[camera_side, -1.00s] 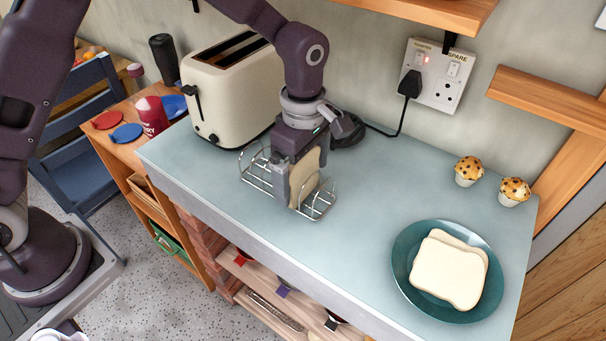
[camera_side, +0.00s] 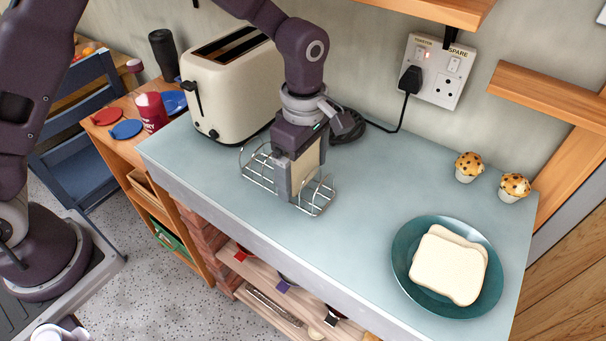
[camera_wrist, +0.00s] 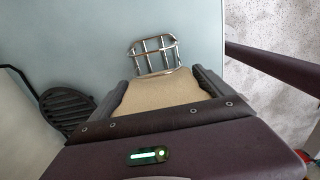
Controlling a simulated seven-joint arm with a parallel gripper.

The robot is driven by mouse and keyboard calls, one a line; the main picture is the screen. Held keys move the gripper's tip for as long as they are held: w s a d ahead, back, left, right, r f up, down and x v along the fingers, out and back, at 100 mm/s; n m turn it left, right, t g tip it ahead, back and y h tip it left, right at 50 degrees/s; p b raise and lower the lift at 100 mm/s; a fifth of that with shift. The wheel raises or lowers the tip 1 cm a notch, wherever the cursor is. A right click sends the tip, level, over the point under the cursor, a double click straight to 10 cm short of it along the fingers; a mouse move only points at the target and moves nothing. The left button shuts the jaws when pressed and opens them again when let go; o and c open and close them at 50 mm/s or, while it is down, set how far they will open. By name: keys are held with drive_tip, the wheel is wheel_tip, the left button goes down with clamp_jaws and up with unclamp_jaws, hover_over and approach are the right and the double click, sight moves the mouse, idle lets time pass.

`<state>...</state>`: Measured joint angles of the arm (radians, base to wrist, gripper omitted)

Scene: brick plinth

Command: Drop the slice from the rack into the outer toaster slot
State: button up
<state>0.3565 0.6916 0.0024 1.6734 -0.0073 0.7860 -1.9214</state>
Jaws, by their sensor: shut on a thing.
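My gripper (camera_side: 303,180) is shut on a pale slice of bread (camera_side: 309,162), held upright between the fingers over the wire rack. The slice also shows in the wrist view (camera_wrist: 160,93), its lower end close to the rack (camera_wrist: 152,48). The chrome toast rack (camera_side: 256,168) stands on the counter under my gripper. I cannot tell whether the slice's lower edge is clear of the wires. The cream toaster (camera_side: 232,105) stands behind and left of the rack, with two dark, parallel slots (camera_side: 239,48) in its top and a black lever on its left end.
A teal plate (camera_side: 404,284) with bread slices is at the right front of the pale blue counter (camera_side: 350,205). Two muffins (camera_side: 468,167) sit at the back right. A wooden shelf (camera_side: 450,8) overhangs the back.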

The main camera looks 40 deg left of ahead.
wheel_tip(320, 180, up, 8)
drive_tip(key=shift+w+a+f, duration=0.1)
drive_tip(key=shift+a+f, duration=0.05)
drive_tip(key=shift+f, duration=0.1)
drive_tip(key=a+m, duration=0.2)
drive_tip(key=a, duration=0.4)
drive_tip(key=a+r+m, duration=0.1)
drive_tip(key=a+m, duration=0.1)
drive_tip(key=a, duration=0.4)
drive_tip(key=a+r+m, duration=0.1)
drive_tip(key=a+m, duration=0.1)
drive_tip(key=a, duration=0.4)
drive_tip(key=shift+m, duration=0.4)
wheel_tip(320, 180, up, 5)
hover_over(223, 92)
drive_tip(key=s+d, duration=0.2)
drive_tip(key=d+n, duration=0.2)
drive_tip(key=d, duration=0.4)
drive_tip(key=d+n, duration=0.2)
drive_tip(key=d, duration=0.4)
drive_tip(key=d+n, duration=0.2)
drive_tip(key=d, duration=0.4)
drive_tip(key=shift+d+n, duration=0.15)
drive_tip(key=shift+n, duration=0.15)
drive_tip(key=f, duration=0.6)
drive_tip(key=shift+d+f, duration=0.2)
drive_tip(key=shift+f, duration=0.3)
